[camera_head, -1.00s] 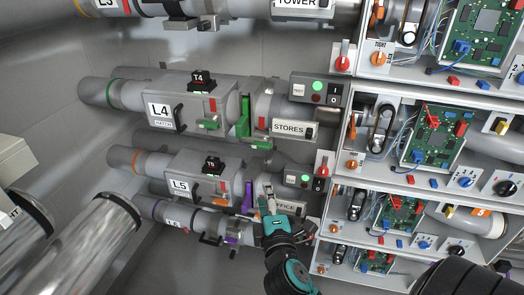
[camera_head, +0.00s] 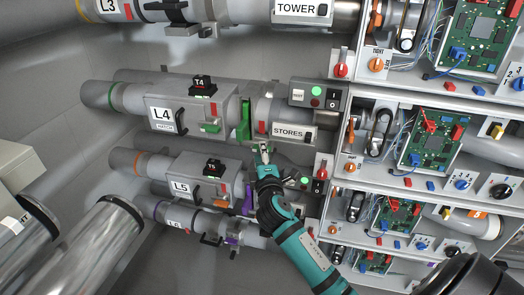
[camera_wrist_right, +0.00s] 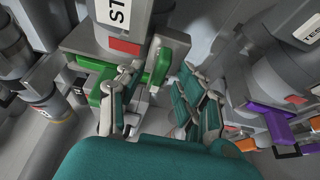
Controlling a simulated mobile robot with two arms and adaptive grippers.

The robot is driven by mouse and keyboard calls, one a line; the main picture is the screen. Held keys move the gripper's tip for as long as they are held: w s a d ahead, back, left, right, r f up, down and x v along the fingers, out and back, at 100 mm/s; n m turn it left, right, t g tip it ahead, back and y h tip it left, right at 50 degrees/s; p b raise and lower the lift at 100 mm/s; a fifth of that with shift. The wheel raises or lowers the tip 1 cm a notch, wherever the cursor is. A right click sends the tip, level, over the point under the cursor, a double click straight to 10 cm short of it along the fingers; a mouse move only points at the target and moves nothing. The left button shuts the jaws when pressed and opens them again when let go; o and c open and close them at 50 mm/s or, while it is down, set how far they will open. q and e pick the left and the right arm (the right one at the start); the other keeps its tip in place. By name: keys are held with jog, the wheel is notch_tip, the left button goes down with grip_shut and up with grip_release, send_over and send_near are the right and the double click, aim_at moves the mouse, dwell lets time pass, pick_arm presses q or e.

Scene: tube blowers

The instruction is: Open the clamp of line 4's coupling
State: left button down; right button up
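Line 4's pipe housing (camera_head: 172,113) carries the L4 label in the head view. Its coupling has a tall green plate (camera_head: 244,118) beside the STORES label (camera_head: 289,133). My right gripper (camera_head: 263,150) is at the underside of this coupling, over a small green part there. In the right wrist view my right gripper (camera_wrist_right: 160,103) has its two fingers apart, with nothing held. A grey and green clamp piece (camera_wrist_right: 163,66) stands ahead of the gap between the fingers. Whether a finger touches it, I cannot tell. My left gripper is not in view.
Line 5's housing (camera_head: 190,180), with a purple coupling part (camera_head: 248,202), lies just below; the purple part (camera_wrist_right: 268,120) is right of the fingers in the wrist view. Open shelves with circuit boards (camera_head: 437,137) stand at right.

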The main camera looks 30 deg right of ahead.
jog(key=shift+w+d, duration=0.3)
jog(key=shift+w, duration=0.3)
grip_shut()
